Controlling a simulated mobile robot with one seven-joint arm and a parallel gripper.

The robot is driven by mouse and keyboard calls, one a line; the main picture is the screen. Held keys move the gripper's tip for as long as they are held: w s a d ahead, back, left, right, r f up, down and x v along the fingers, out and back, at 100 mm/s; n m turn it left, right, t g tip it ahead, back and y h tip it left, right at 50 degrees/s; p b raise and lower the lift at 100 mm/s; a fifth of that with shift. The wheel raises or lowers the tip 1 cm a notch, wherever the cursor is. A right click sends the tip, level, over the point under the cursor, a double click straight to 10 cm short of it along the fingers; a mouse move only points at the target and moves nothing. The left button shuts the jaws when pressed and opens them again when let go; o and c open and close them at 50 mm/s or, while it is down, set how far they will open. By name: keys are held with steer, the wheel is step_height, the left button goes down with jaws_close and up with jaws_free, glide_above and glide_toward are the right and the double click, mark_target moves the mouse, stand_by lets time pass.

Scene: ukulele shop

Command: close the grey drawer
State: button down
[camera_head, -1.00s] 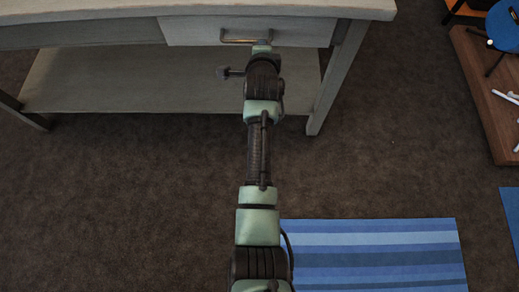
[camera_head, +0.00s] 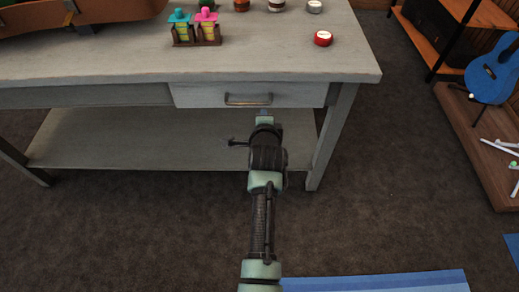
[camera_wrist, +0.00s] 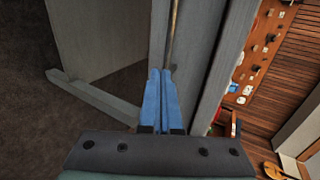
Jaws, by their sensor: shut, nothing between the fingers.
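The grey drawer (camera_head: 205,95) sits under the right part of the worktable's top. My gripper (camera_head: 264,111) is just below and slightly right of the handle in the head view. In the wrist view my gripper's blue fingers (camera_wrist: 161,75) are pressed together and empty, with the handle (camera_wrist: 172,35) just beyond their tips. I cannot tell whether the fingers touch the drawer.
The worktable top (camera_head: 130,60) holds a rack with small bottles (camera_head: 196,30), a red round tin (camera_head: 323,38) and other jars. A lower shelf (camera_head: 130,145) lies beneath. A blue ukulele (camera_head: 495,72) stands on a wooden platform at right. Dark carpet between is clear.

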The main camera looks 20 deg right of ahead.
steer(key=p+v, duration=0.2)
steer(key=v, duration=0.8)
steer(key=w+a+r+n+t, duration=0.1)
steer(key=a+r+n+t, duration=0.15)
steer(key=r, duration=0.65)
steer(key=w+a+r+n+t, duration=0.1)
steer(key=r+n+t, duration=0.15)
steer(key=r, duration=0.75)
steer(key=w+a+r+n+t, duration=0.1)
steer(key=a+r+n+t, duration=0.15)
steer(key=r, duration=0.65)
steer(key=s+a+r+n+t+y+p, duration=0.1)
steer(key=s+a+r+n+t, duration=0.15)
steer(key=s+r+n, duration=0.6)
steer(key=s+a+r+n+t+y+p, duration=0.1)
steer(key=s+a+r+t, duration=0.15)
steer(key=r, duration=1.05)
steer(key=s+a+r+n+t+y+p, duration=0.1)
steer(key=s+a+r+n+t, duration=0.2)
steer(key=s+r, duration=0.5)
step_height(320, 180, up, 19)
steer(key=w+d+n+p, duration=0.1)
steer(key=w+p, duration=0.1)
steer(key=p, duration=1.4)
steer(key=shift+f+p, duration=0.2)
steer(key=shift+p, duration=0.15)
steer(key=shift+d, duration=0.1)
